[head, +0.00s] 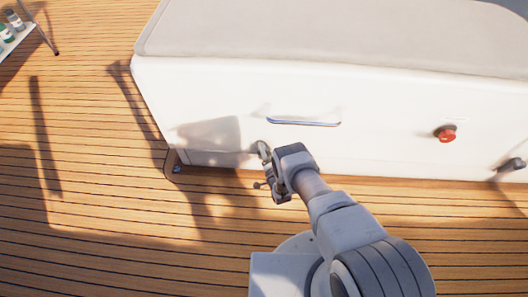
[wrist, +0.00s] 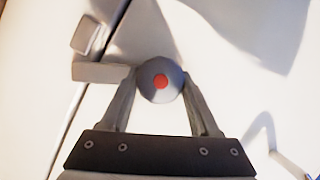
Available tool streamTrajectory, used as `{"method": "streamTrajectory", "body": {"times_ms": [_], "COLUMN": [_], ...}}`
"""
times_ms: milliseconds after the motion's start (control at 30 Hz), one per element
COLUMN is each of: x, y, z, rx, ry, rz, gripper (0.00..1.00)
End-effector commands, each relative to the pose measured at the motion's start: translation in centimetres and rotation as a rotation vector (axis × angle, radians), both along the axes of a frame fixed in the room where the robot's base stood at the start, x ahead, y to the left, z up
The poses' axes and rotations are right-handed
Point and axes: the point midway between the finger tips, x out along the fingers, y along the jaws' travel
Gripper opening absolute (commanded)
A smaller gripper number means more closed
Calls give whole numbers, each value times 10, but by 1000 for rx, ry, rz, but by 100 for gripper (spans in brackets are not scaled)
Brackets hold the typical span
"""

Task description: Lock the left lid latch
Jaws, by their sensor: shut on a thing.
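The left lid latch (wrist: 158,82) is a round grey knob with a red dot on its face and a flat grey bar pointing left in the wrist view. The bar appears to cross the dark seam in the white panel. A small grey block (wrist: 90,36) sits near the bar, apart from it. My gripper (wrist: 159,88) is shut on the knob, one finger on each side. In the head view my gripper (head: 264,168) is at the front face of the white hatch box (head: 230,95), left of the handle, and hides most of the latch.
A blue-edged handle (head: 303,123) runs along the box front. A red knob (head: 446,135) and a dark latch (head: 511,168) are farther right. A small table with bottles (head: 14,25) stands at the top left. The wooden deck (head: 90,215) at left is clear.

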Motion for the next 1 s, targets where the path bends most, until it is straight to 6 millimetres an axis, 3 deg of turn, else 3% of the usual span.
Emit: {"method": "streamTrajectory", "body": {"times_ms": [667,700,833,1000], "x": [1,1,0,0], "y": [2,2,1,1], "z": [1,1,1,0], "rx": [61,61,59,59], "ry": [-4,-4,-4,-2], "rz": [2,2,2,1], "gripper": [6,67,90,90]}}
